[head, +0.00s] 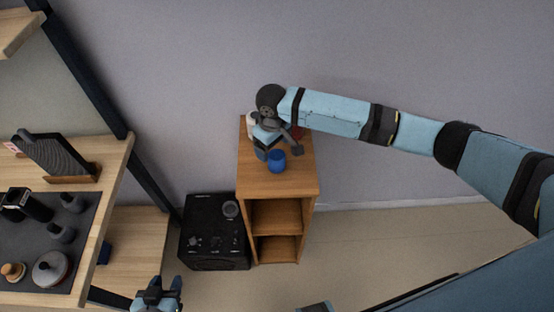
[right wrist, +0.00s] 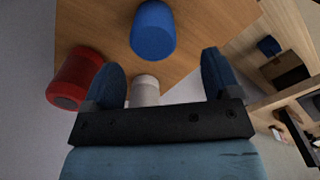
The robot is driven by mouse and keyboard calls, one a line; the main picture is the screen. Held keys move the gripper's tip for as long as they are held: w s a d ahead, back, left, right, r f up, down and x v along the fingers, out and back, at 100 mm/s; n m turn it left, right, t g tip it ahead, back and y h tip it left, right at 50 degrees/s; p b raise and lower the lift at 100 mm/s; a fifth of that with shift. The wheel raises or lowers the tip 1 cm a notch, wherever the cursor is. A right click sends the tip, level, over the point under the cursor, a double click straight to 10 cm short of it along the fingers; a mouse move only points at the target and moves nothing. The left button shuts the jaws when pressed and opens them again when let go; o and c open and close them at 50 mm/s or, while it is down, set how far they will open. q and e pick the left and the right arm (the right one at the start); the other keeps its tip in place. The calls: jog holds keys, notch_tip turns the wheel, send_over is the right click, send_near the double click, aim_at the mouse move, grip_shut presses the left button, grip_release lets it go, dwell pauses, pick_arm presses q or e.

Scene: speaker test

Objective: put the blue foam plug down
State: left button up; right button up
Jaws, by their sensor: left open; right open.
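The blue foam plug (head: 277,161) stands upright on top of a small wooden cabinet (head: 280,184). It also shows in the right wrist view (right wrist: 153,32), beyond my open fingertips and not gripped. My right gripper (head: 279,143) is over the cabinet top, just behind the plug in the head view. In the right wrist view its two blue fingers (right wrist: 161,62) are spread wide, with nothing held. My left gripper (head: 160,294) is open and empty at the bottom edge of the head view, far from the plug.
A red cylinder (right wrist: 78,78) and a whitish cylinder (right wrist: 145,90) stand on the cabinet near my right fingers. A black speaker box (head: 213,232) is left of the cabinet. A wooden shelf (head: 112,165) with several items is further left. The cabinet's front top is clear.

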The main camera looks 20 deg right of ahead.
aim_at(277, 155)
jog(key=shift+s+d+f+p, duration=0.1)
jog(key=shift+d+f+p, duration=0.05)
jog(key=shift+f, duration=0.9)
jog(key=shift+d+f+p, duration=0.15)
jog(key=shift+f, duration=0.85)
jog(key=shift+s+d+f+p, duration=0.1)
jog(key=shift+d+f+p, duration=0.05)
jog(key=shift+f, duration=0.9)
jog(key=c, duration=1.1)
jog(key=shift+o, duration=0.2)
jog(key=shift+r, duration=0.1)
